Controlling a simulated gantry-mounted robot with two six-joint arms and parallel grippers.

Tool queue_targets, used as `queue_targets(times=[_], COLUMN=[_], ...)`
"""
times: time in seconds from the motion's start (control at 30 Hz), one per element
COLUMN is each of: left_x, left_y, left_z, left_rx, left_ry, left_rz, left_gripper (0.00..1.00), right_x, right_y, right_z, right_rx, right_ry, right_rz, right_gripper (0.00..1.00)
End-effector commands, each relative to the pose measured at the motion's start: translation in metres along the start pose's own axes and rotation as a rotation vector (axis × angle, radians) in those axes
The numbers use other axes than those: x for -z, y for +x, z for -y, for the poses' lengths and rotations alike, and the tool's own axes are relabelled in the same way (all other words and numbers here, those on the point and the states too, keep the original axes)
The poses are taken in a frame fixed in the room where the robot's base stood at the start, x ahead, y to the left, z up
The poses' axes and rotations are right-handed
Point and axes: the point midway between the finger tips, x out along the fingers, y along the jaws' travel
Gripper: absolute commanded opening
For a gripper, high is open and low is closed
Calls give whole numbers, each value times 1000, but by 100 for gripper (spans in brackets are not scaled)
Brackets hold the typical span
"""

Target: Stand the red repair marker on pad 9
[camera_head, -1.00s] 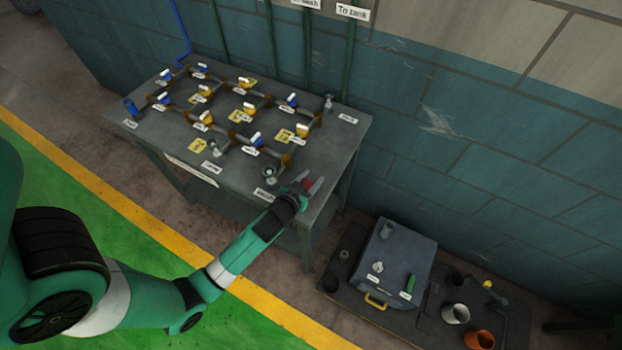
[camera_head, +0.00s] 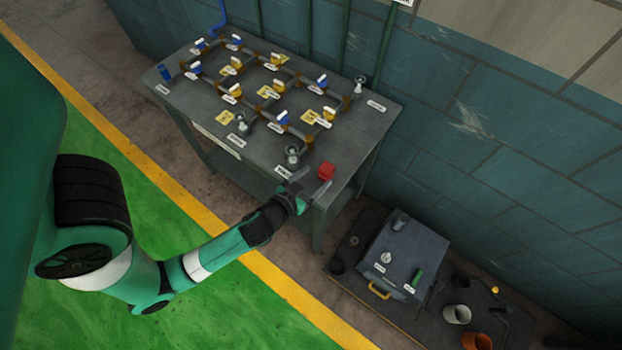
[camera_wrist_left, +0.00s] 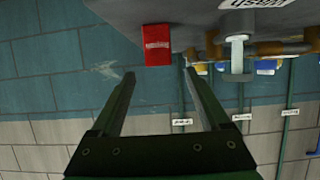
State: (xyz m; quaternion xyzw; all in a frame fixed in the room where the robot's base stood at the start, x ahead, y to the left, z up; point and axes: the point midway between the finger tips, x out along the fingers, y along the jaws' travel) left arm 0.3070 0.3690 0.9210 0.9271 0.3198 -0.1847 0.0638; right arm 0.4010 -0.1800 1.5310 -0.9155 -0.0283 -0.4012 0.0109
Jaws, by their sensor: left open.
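The red repair marker (camera_head: 326,171) stands on the grey table near its front right corner. It also shows in the left wrist view (camera_wrist_left: 155,47) as a red block with a small, unreadable label. My left gripper (camera_head: 312,187) is open and empty at the table's right front edge. In the left wrist view its fingertips (camera_wrist_left: 157,74) are apart, with the marker just beyond the gap between them. I cannot make out which spot is pad 9; the table's labels are too small to read. My right gripper is not in view.
The table (camera_head: 262,172) carries a grid of pipes with blue and yellow valve handles. A metal fitting (camera_head: 292,155) stands left of the marker. A grey box (camera_head: 400,262) and several cups sit on a low platform at right. The teal wall (camera_head: 500,130) closes the back.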

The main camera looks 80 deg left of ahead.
Motion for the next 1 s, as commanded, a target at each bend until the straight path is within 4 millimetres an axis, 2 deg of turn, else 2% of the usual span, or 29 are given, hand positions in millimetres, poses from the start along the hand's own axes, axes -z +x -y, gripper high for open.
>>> queue_targets(times=[0.1,0.2,0.53,0.63,0.67,0.77,0.87,0.9,0.97,1.0], left_x=[0,0,0,17,28,93,190,233,295,335], left_y=[-14,-18,-18,-12,-9,3,0,-10,-32,-53], left_z=[-1,0,0,-10,-16,-53,-104,-125,-153,-170], left_rx=[-2,-1,0,-19,-32,-108,-230,-286,-369,-425], left_ry=[2,0,0,-9,-16,-50,-92,-107,-125,-137], left_rz=[0,0,-1,-32,-51,-160,-322,-396,-507,-583], left_gripper=[79,79,79,79,79,79,79,79,79,79], right_x=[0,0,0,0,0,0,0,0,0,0], right_y=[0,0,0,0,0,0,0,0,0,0], right_z=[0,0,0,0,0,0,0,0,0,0], right_rx=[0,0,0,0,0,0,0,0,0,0], right_ry=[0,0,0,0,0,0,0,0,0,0], right_rz=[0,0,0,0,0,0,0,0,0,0], right_gripper=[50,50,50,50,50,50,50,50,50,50])
